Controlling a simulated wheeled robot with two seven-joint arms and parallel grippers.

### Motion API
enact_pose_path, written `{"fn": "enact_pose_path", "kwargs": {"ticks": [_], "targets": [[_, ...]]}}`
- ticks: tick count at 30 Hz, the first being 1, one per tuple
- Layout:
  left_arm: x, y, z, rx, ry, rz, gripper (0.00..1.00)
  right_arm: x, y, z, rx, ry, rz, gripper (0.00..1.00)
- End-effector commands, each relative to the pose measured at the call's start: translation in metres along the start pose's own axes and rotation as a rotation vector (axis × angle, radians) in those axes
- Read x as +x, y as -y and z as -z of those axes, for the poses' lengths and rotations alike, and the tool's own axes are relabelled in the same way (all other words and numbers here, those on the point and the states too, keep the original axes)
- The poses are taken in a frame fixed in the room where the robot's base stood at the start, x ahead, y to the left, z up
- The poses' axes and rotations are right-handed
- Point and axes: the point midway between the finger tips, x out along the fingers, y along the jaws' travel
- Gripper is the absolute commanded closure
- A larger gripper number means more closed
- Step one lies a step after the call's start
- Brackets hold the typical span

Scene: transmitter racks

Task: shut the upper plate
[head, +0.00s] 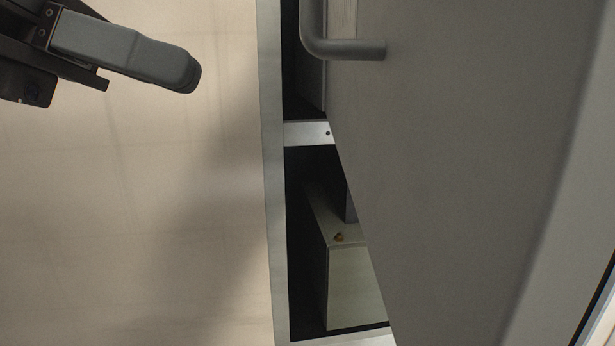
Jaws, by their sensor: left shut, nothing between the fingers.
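A large grey plate (460,170) fills the right half of the head view. Its left edge slants away from the rack frame (272,180), so it stands ajar and the dark rack inside shows between them. A grey bar handle (352,49) shows near the top of the view. I cannot tell from this view alone whether this is the upper plate. My left gripper (186,75) is at the upper left, shut and empty, its fingers pointing right. It is left of the frame and apart from the plate and handle. My right gripper is not in view.
Inside the rack, a light crossbar (306,133) spans the opening. Below it sits a pale box-shaped unit (352,285) with a small brownish piece (339,237) on it. The pale tiled floor (130,220) left of the rack is clear.

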Motion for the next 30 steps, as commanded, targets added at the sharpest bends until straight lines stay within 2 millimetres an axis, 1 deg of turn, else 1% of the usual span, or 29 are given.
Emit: {"fn": "enact_pose_path", "kwargs": {"ticks": [1, 3, 6, 9, 13, 17, 22, 27, 29, 30], "targets": [[-0.006, 0.028, 0.004, 0.080, -0.039, -0.036, 1.00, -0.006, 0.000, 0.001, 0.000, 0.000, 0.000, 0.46], [-0.011, 0.054, 0.015, 0.164, -0.089, -0.072, 1.00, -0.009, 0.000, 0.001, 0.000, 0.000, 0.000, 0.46], [-0.015, 0.080, 0.029, 0.247, -0.141, -0.110, 1.00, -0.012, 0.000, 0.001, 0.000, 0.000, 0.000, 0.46], [-0.017, 0.093, 0.038, 0.293, -0.171, -0.133, 1.00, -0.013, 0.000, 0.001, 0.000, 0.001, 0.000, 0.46], [-0.014, 0.097, 0.044, 0.311, -0.184, -0.142, 1.00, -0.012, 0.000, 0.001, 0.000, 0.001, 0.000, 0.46], [0.002, 0.094, 0.048, 0.311, -0.187, -0.140, 1.00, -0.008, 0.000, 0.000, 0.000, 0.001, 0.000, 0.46], [0.035, 0.089, 0.053, 0.311, -0.187, -0.137, 1.00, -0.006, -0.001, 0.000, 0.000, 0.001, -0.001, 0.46], [0.070, 0.084, 0.055, 0.311, -0.187, -0.138, 1.00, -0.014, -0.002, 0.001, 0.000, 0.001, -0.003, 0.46], [0.081, 0.082, 0.057, 0.310, -0.186, -0.138, 1.00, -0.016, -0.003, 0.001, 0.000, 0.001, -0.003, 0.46], [0.087, 0.084, 0.052, 0.312, -0.185, -0.137, 1.00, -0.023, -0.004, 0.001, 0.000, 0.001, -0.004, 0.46]]}}
